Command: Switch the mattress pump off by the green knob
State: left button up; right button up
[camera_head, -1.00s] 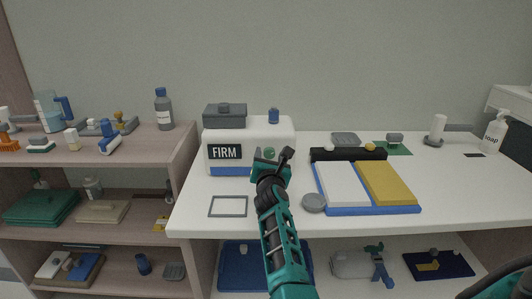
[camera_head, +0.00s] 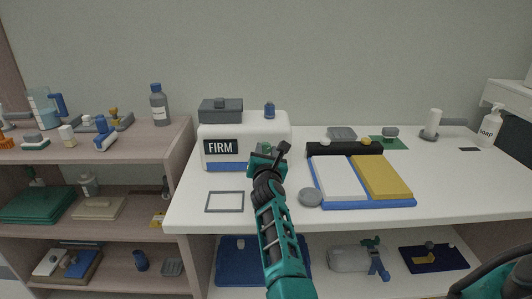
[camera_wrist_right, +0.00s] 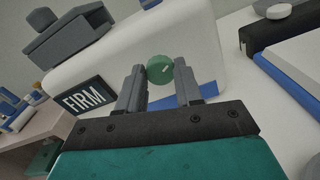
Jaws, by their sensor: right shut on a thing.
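The mattress pump (camera_head: 245,127) is a white box with a dark "FIRM" label and a blue strip low on its front, standing at the left of the white counter. Its green knob (camera_wrist_right: 160,69), round with a short pale mark, sits on the pump's front in the right wrist view. My right gripper (camera_head: 268,157) is at the pump's front. Its two grey fingers stand on either side of the knob, shut on it. In the head view the gripper and wrist hide most of the knob. My left gripper is not in view.
A grey box (camera_head: 221,111) and a blue knob (camera_head: 269,110) are on top of the pump. A grey frame (camera_head: 225,202) lies on the counter in front. A blue-edged board (camera_head: 368,204) with white and yellow panels and a grey disc (camera_head: 310,197) lie to the right.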

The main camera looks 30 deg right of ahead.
jog(key=n+p, duration=0.1)
jog(key=n, duration=0.1)
jog(key=shift+r+n, duration=0.15)
jog(key=shift+n, duration=0.25)
jog(key=n+p, duration=0.1)
jog(key=n, duration=0.1)
jog(key=shift+n, duration=0.3)
jog(key=n+p, duration=0.2)
jog(key=n, duration=0.2)
jog(key=shift+n+p, duration=0.35)
jog(key=shift+n, duration=0.85)
jog(key=o, duration=1)
jog(key=shift+o, duration=0.2)
jog(key=shift+a, duration=0.1)
jog(key=shift+f, duration=0.2)
